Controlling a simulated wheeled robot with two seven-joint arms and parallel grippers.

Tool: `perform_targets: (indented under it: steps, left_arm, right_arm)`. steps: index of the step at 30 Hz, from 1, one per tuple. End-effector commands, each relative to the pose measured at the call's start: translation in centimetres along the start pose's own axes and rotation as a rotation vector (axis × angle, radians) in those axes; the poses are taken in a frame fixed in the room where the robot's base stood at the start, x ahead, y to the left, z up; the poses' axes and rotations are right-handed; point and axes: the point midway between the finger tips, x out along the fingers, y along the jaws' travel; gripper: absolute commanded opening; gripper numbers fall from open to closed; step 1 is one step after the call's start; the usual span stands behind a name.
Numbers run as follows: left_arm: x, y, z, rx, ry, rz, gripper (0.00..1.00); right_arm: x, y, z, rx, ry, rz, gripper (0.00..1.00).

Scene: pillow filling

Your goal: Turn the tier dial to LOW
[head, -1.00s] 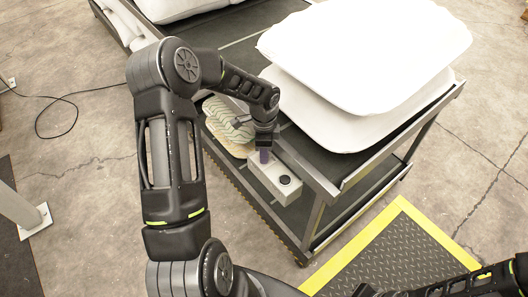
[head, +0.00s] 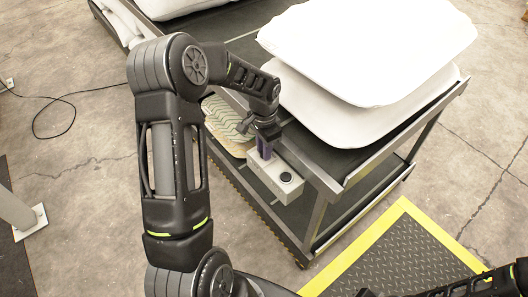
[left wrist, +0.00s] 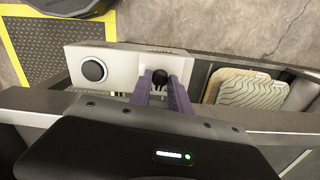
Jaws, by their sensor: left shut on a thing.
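The dial box (head: 274,176) is a pale grey block on the near edge of the cart, with a round black button (head: 286,177) at its right end. In the left wrist view the box (left wrist: 115,60) shows the button (left wrist: 94,71) on the left and a small black dial knob (left wrist: 160,77) to the right. My left gripper (head: 265,152) is over the box's left part. Its purple fingers (left wrist: 161,92) are shut on the knob, one on each side. The dial's markings cannot be read. My right arm shows at the lower right, its fingers not clear.
Two white pillows (head: 370,50) lie stacked on the dark cart, right behind the box. Patterned fabric pieces (head: 228,118) lie left of my left gripper. The cart's metal rail (head: 325,185) runs close by. A yellow-edged black mat (head: 400,255) lies on the floor.

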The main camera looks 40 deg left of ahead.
Motion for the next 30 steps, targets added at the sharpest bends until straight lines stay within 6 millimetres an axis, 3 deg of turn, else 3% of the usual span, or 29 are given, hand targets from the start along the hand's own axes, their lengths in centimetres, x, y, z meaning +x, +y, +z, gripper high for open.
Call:
perform_targets:
  steps: [18,30]
  left_arm:
    - [0.1,0.0,-0.1,-0.575,0.002,-0.001,0.0]
    - [-0.1,0.0,-0.1,-0.801,0.002,0.0,0.0]
  right_arm:
    - [2.4,0.9,0.0,-0.001,0.001,0.0,0.0]
    - [2.7,1.1,0.0,-0.001,0.001,0.0,0.0]
